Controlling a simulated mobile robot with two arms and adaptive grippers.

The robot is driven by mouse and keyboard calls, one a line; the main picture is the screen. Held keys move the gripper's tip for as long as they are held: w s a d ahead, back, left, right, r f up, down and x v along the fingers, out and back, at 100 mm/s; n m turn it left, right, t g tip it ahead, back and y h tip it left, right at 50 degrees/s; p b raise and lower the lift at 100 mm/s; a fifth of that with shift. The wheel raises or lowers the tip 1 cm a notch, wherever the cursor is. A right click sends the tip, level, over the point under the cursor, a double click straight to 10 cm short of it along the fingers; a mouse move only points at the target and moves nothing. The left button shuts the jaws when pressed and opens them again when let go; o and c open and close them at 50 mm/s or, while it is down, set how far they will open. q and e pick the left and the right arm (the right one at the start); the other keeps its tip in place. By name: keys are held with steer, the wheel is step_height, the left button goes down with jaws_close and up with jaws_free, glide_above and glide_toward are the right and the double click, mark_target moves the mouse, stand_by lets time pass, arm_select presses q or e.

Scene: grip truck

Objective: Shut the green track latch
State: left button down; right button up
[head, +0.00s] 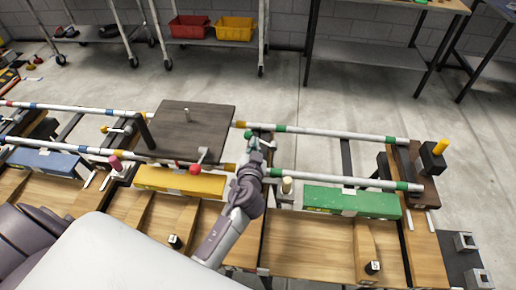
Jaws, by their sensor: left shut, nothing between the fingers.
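The green track (330,174) is a pair of white rails with green bands, above a green block (350,201) on a wooden base at the right. My left gripper (254,138) is shut and empty. It reaches over the left end of the green track, between its two rails, near the edge of the dark plate. A cream peg (287,186) stands just right of my left arm. I cannot tell for sure which part is the green latch; my gripper and arm may hide some of it. My right gripper is not in view.
A dark plate (190,125) with a small post lies across the yellow-marked rails, left of my gripper. A red knob (195,168) is at its front edge. A black block (432,160) with a yellow knob stands at the right end.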

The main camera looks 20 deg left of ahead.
arm_select(q)
steer(key=shift+s+a+f+n+h+b, duration=0.1)
steer(key=shift+a+f+n+h+b, duration=0.1)
steer(key=shift+f+n+b, duration=0.25)
steer(key=shift+s+a+f+n+h+b, duration=0.15)
steer(key=shift+f+n+b, duration=0.15)
steer(key=shift+n+b, duration=0.2)
steer(key=shift+w+a+f+n+b, duration=0.1)
steer(key=shift+a+f+n+b, duration=0.1)
steer(key=shift+f+n+b, duration=0.4)
steer(key=shift+r+n, duration=0.15)
steer(key=shift+n, duration=0.1)
steer(key=shift+p, duration=0.3)
